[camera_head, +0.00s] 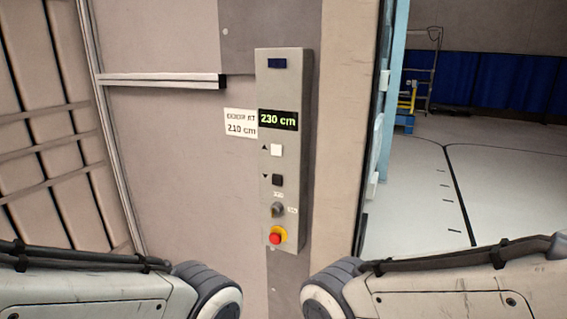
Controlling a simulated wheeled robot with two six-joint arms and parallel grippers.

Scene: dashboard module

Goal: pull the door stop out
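A grey control panel (286,215) is fixed upright on the wall in front of me. Near its bottom is a red mushroom-shaped stop button (275,238) on a yellow collar; I cannot tell whether it is pressed in or out. Above it is a small dark rotary switch (278,210). Only links of my two arms show at the bottom left and bottom right. Both grippers are out of view, and nothing of mine visibly touches the panel.
A green-lit display (278,120) reads 230 cm. White (276,150) and black (277,180) buttons sit below. A rail (160,80) juts along the wall. An opening with clear floor (420,200) lies right.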

